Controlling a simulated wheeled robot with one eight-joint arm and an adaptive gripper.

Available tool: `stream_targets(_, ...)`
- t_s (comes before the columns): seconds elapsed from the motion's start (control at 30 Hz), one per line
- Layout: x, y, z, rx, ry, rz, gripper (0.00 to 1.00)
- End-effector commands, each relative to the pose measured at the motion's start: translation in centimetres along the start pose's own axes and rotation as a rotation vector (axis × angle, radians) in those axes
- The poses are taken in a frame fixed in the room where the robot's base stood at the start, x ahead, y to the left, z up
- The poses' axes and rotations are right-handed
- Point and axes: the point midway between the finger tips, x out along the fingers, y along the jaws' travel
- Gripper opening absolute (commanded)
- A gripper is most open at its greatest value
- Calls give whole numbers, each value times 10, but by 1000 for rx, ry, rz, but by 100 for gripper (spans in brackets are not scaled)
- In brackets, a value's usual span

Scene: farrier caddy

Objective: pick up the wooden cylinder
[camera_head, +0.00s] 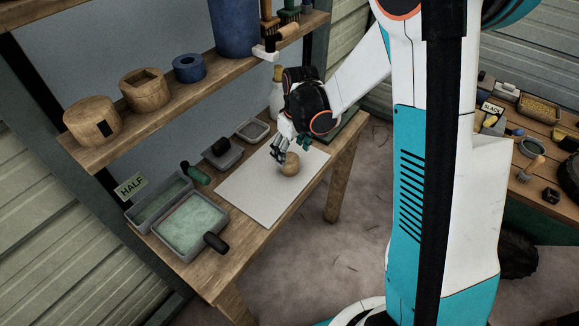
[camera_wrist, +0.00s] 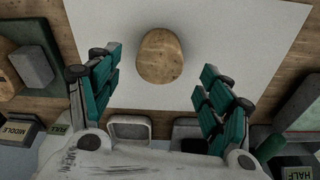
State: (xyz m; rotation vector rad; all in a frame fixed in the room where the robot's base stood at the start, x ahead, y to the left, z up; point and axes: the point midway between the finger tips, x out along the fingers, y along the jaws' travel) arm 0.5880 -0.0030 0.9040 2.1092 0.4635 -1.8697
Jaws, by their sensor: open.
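The wooden cylinder (camera_head: 289,164) stands on a pale rectangular mat (camera_head: 245,192) on the workbench. In the wrist view the cylinder (camera_wrist: 160,56) shows as a round light-brown top on the mat (camera_wrist: 240,30), centred between and beyond my fingers. My gripper (camera_head: 282,150) is open and empty, above and close beside the cylinder in the head view. In the wrist view my gripper (camera_wrist: 158,75) has its two teal-padded fingers spread wide on either side, apart from the cylinder. Whether the fingertips reach down to its height, I cannot tell.
Grey trays (camera_head: 175,238) and a green-ended tool (camera_head: 195,173) lie left of the mat, near a HALF label (camera_head: 132,186). A shelf above carries wooden blocks (camera_head: 145,89) and a blue ring (camera_head: 189,68). A pale bottle (camera_head: 276,95) stands behind my gripper. The mat's front is clear.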

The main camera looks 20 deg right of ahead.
Motion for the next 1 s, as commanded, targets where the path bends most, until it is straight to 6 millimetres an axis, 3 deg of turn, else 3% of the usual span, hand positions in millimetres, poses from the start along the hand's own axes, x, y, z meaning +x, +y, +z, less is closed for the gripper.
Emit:
stream_targets(0.27,17,0,0,0,0,0,72)
stream_targets(0.53,55,0,0,0,0,0,72)
stream_targets(0.8,59,0,0,0,0,0,72)
stream_targets(0.83,59,0,0,0,0,0,70)
stream_targets(1.0,58,0,0,0,0,0,32)
